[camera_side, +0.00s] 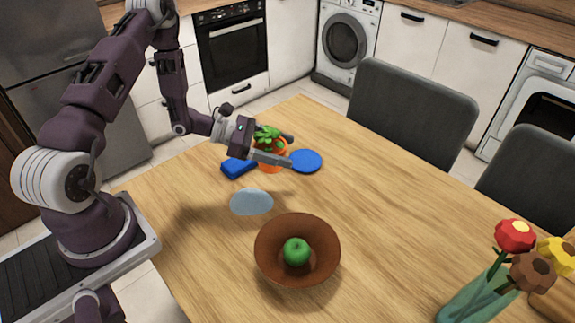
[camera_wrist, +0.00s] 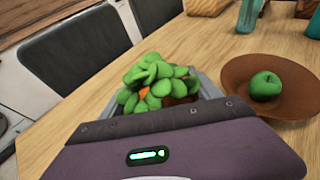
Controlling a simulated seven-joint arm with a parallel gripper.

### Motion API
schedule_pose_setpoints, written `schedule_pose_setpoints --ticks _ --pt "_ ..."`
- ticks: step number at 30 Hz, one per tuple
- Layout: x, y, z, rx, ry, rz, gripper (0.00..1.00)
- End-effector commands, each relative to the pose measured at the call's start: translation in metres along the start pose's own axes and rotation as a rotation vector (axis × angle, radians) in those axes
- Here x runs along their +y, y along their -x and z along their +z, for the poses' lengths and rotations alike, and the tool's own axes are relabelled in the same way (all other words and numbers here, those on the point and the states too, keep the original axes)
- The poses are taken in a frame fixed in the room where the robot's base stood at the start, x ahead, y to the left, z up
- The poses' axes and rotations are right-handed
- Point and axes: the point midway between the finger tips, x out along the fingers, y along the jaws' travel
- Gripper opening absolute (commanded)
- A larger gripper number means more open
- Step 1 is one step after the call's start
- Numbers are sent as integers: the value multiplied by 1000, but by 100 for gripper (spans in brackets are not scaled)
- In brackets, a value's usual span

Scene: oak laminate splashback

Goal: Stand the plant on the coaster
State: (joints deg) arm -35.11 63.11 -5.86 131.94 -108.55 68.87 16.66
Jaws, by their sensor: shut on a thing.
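The plant has green leaves (camera_side: 267,135) and an orange pot (camera_side: 271,166), and its leaves fill the middle of the wrist view (camera_wrist: 155,82). My gripper (camera_side: 287,150) is shut on the pot, one finger on each side, and the plant looks upright. The near finger hides part of the pot. I cannot tell whether the pot's base touches the table. The coaster, a flat blue disc (camera_side: 307,161), lies bare on the table just right of the pot in the side view. It does not show in the wrist view.
A blue block (camera_side: 238,168) lies left of the pot. A pale blue oval thing (camera_side: 251,202) and a brown bowl (camera_side: 270,262) with a green apple (camera_side: 296,251) are nearer. A flower vase (camera_side: 480,298) stands front right. The table right of the coaster is clear.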

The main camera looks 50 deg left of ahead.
Motion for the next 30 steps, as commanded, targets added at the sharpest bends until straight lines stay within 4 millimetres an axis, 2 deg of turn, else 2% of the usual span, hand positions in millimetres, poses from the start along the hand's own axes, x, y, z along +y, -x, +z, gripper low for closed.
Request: schedule_pose_setpoints --ticks 6,9,12,14,18,25,30 --pt "70 -49 21 -1 -14 -9 14" --pt "97 -68 36 -1 -10 -1 14" --pt "112 -79 45 -1 -4 6 14" --pt "116 -84 40 -1 1 8 14" --pt "117 -96 8 1 4 10 14" --pt "116 -110 -32 1 2 9 14" --pt "117 -115 -46 -2 0 10 14"
